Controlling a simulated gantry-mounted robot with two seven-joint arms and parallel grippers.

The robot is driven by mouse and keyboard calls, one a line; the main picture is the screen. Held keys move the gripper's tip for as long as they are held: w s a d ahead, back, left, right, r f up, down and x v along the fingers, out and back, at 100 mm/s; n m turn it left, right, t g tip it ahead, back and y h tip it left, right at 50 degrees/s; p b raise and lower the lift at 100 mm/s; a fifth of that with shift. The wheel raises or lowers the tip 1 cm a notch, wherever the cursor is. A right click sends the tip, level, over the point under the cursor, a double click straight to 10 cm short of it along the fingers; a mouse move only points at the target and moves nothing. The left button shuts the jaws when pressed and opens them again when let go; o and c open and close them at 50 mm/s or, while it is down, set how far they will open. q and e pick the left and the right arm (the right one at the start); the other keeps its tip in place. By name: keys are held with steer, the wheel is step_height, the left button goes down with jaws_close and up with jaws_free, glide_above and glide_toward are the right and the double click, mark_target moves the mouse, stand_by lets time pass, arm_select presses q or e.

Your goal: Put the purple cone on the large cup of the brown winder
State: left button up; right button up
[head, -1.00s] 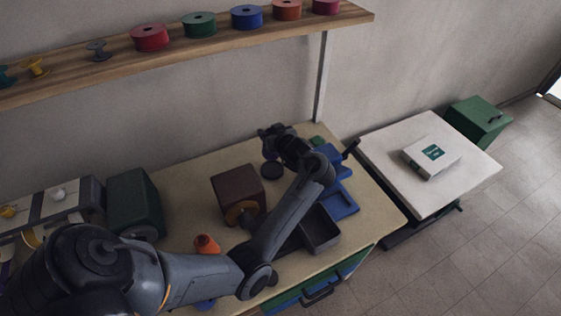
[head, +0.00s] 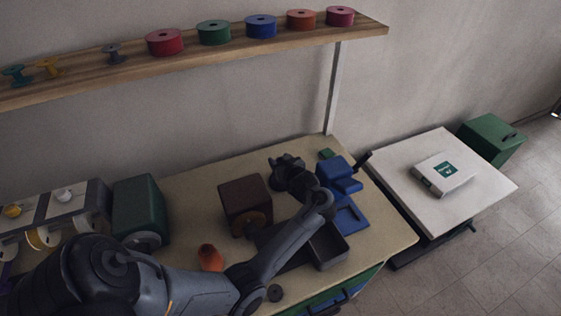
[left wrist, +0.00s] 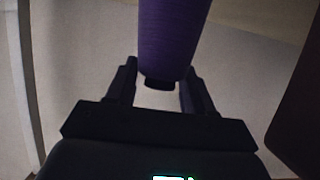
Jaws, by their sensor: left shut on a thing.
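The brown winder (head: 244,199) is a dark brown box standing on the workbench in the head view. A tan round part shows on its front, partly covered by my arm; I cannot tell which cup this is. My left gripper (head: 290,171) is just right of the winder's far side. In the left wrist view my left gripper (left wrist: 160,88) is shut on the purple cone (left wrist: 166,40), which extends past the top edge of that view. The cone is not visible in the head view. My right gripper is not in view.
A dark green machine (head: 138,212) stands left of the winder and an orange cone (head: 210,258) in front. A blue device (head: 342,175) and a dark grey tray (head: 328,247) are to the right. A shelf (head: 180,55) with spools runs along the wall above.

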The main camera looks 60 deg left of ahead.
arm_select(q)
steer(key=o, duration=1.4)
steer(key=shift+f, duration=0.1)
steer(key=shift+c, duration=0.2)
steer(key=shift+r, duration=0.2)
steer(key=p+v, duration=0.2)
steer(key=v, duration=1)
